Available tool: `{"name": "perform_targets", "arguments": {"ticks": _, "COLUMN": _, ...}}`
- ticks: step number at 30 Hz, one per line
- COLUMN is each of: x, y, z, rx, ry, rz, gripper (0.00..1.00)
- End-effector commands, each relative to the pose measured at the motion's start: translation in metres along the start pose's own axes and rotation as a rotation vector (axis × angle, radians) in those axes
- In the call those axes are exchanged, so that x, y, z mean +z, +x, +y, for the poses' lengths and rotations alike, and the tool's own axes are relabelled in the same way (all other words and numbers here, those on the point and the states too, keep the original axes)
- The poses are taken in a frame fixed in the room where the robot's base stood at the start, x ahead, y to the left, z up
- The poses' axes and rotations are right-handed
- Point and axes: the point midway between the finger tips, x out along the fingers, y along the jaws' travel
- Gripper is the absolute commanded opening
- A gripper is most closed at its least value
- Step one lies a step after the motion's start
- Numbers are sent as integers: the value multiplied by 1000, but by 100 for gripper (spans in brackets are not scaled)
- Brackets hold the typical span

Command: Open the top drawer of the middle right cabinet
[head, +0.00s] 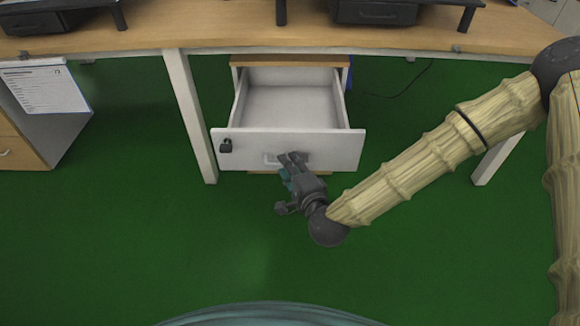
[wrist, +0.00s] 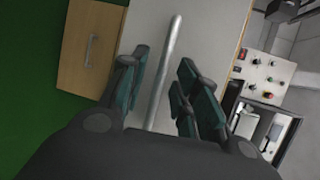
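The cabinet (head: 290,60) under the desk has a wooden top edge. Its top drawer (head: 345,108) is pulled well out and looks empty, with a white front. A grey bar handle (head: 270,159) sits on the drawer front, partly hidden by my gripper (head: 291,160). In the wrist view, the silver handle (wrist: 169,60) runs between the two fingers of my gripper (wrist: 163,62). The fingers are apart, with a visible gap on the handle's left side; contact on the right side is unclear.
A desk top (head: 230,35) spans above the drawer, with a white leg (head: 190,115) to the left. Another cabinet (head: 22,150) stands at far left. Green floor in front is clear.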

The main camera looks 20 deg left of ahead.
Motion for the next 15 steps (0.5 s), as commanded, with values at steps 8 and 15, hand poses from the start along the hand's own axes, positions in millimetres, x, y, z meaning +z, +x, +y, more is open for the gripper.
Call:
{"name": "perform_targets", "arguments": {"ticks": 8, "x": 0, "y": -16, "z": 0, "rx": 2, "ry": 1, "rz": 0, "gripper": 31}}
{"name": "perform_targets", "arguments": {"ticks": 15, "x": 0, "y": -59, "z": 0, "rx": 2, "ry": 1, "rz": -1, "gripper": 31}}
